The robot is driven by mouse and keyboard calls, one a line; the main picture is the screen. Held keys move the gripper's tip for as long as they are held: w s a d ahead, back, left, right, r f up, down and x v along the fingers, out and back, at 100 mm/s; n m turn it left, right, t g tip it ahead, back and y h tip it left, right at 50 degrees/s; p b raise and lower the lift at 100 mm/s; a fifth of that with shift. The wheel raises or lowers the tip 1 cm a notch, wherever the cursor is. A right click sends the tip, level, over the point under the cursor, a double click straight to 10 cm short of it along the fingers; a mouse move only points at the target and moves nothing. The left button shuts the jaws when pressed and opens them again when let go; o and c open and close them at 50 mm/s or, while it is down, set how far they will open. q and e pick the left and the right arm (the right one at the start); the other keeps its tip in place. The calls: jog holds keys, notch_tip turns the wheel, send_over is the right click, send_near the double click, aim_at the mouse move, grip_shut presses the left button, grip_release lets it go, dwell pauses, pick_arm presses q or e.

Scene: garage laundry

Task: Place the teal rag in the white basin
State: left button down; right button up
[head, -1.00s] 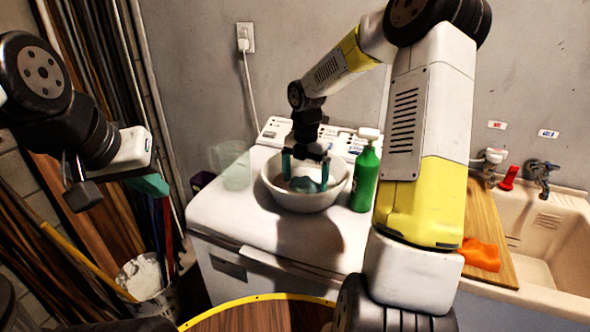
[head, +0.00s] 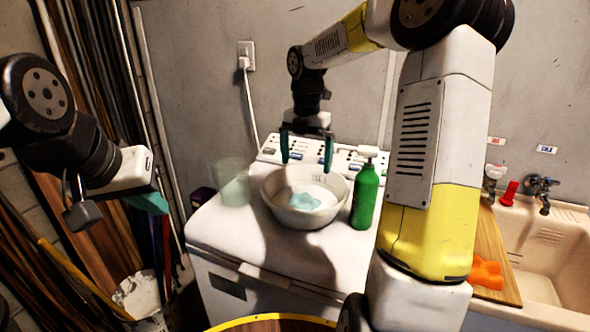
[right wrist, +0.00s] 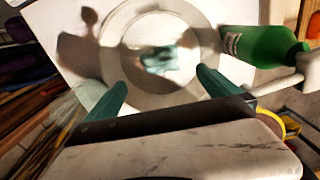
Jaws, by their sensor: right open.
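The teal rag (head: 304,201) lies crumpled on the bottom of the white basin (head: 330,216), which stands on the white washing machine. In the right wrist view the rag (right wrist: 160,58) lies inside the basin's rim (right wrist: 115,40). My right gripper (head: 306,160) is above the basin, open and empty, with its two teal fingers spread apart and clear of the rag. The right gripper's fingers (right wrist: 160,88) also show in the right wrist view. My left gripper (head: 150,200) is at the left, over the floor, away from the basin; its fingers are only partly visible.
A green pump bottle (head: 366,194) stands close to the basin's right side. A clear cup (head: 234,182) stands to its left. An orange cloth (head: 487,273) lies on the wooden board (head: 490,235) beside the sink (head: 555,240). A bucket (head: 145,290) stands on the floor at left.

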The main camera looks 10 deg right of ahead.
jog(key=s+a+r+m+t+y, duration=0.1)
jog(key=s+r+m+t, duration=0.2)
jog(key=s+m, duration=0.9)
jog(key=s+a+r+m+t+y, duration=0.1)
jog(key=s+r+m+t, duration=0.2)
jog(key=s+m, duration=0.9)
jog(key=shift+a+r+m, duration=0.15)
jog(key=shift+r+m, duration=0.25)
jog(key=shift+m, duration=1.5)
jog(key=shift+s, duration=0.1)
